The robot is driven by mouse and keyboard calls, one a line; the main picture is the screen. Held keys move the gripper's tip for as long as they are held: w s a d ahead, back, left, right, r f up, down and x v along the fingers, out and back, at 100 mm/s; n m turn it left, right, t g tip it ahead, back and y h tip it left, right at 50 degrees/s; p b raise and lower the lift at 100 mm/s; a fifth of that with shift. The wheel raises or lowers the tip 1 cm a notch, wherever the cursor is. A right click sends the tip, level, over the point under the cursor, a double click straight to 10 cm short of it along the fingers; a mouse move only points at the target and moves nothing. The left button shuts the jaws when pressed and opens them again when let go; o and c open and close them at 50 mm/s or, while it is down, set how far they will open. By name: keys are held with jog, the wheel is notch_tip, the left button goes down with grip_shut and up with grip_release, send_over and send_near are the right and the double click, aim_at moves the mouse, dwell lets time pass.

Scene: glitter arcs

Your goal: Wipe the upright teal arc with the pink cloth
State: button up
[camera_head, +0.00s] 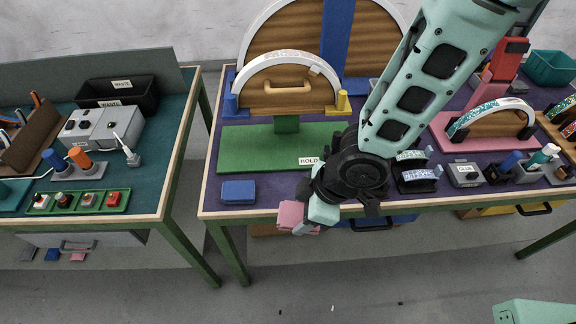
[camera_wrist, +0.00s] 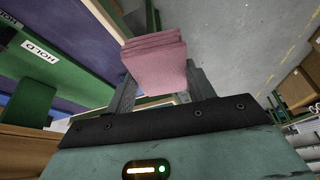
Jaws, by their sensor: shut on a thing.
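My gripper (camera_head: 306,222) is shut on the folded pink cloth (camera_head: 290,213), just off the table's front edge. In the wrist view the cloth (camera_wrist: 155,62) sits between the two fingers, its folded layers showing beyond them. A white arc with teal glitter on its left part (camera_head: 460,124) stands upright over a brown wooden form on a pink base (camera_head: 450,146), at the right of the table. My gripper is well to the left of this arc and apart from it. Another teal-glittered piece (camera_head: 569,130) is partly cut off at the right edge.
A green board with a HOLD label (camera_head: 240,150) carries a large white arch (camera_head: 287,58). A blue block (camera_head: 238,191) lies near the front edge. Small glittered arcs (camera_head: 420,174), a grey GLUE box (camera_head: 464,174) and bottles (camera_head: 540,157) stand before the pink base. My arm hides the table's middle.

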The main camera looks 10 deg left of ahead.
jog(key=w+d+m+t+h, duration=0.1)
jog(key=w+d+m, duration=0.5)
jog(key=d, duration=0.5)
jog(key=w+d+r+m+t+h, duration=0.1)
jog(key=w+d+m, duration=0.5)
jog(key=d, duration=0.6)
jog(key=w+d+m+t+h, duration=0.2)
jog(key=w+d+m, duration=0.4)
jog(key=d, duration=0.6)
jog(key=shift+r+m+t, duration=0.25)
jog(key=shift+m+t, duration=0.05)
jog(key=shift+t, duration=0.1)
jog(key=shift+d, duration=0.1)
